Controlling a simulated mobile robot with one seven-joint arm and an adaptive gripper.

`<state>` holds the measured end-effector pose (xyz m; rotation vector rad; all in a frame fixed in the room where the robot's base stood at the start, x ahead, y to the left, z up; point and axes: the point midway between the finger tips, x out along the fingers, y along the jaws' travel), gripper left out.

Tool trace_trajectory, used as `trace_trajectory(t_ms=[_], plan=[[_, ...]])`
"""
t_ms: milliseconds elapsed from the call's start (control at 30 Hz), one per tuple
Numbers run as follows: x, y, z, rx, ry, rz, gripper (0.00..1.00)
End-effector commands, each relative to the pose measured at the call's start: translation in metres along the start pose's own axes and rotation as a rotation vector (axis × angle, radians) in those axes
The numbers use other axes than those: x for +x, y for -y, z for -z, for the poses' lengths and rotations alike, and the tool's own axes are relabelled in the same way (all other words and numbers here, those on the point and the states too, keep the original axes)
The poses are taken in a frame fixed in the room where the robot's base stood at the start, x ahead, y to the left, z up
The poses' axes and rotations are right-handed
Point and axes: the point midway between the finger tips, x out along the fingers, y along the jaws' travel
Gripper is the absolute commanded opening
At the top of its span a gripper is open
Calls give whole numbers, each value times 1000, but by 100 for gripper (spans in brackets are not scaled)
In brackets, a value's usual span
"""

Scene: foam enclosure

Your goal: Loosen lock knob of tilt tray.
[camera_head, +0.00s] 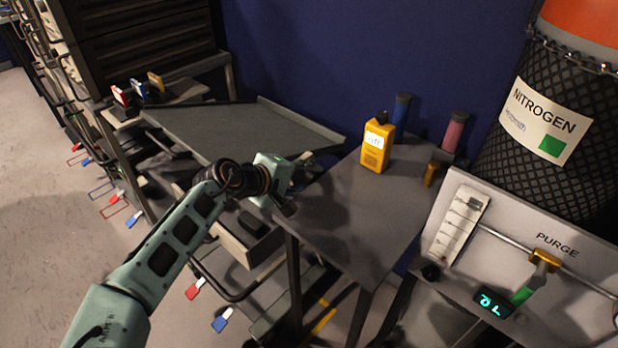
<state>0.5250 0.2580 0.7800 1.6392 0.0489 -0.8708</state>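The tilt tray (220,125) is a dark grey, raised-edge tray, left of centre, sloping beside the grey table. My arm reaches in from the lower left. My gripper (291,188) is at the tray's near right corner, by the left edge of the table. Its pale green body hides part of that corner, and its dark fingers are too small and shadowed to tell open from shut. I cannot make out the tray's lock knob; it may be hidden behind my gripper or wrist.
The purge panel (520,240) and nitrogen cylinder (545,120) stand right. A dark cabinet (140,40) stands behind left. The table's middle is clear.

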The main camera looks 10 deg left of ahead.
Motion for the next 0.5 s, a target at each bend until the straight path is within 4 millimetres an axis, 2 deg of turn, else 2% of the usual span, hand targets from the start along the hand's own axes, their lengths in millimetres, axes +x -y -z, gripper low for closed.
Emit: trace_trajectory(t_ms=[33,200,500], plan=[[0,0,0,0,0,0,24],[0,0,0,0,0,0,5],[1,3,-1,-4,5,-95,5]])
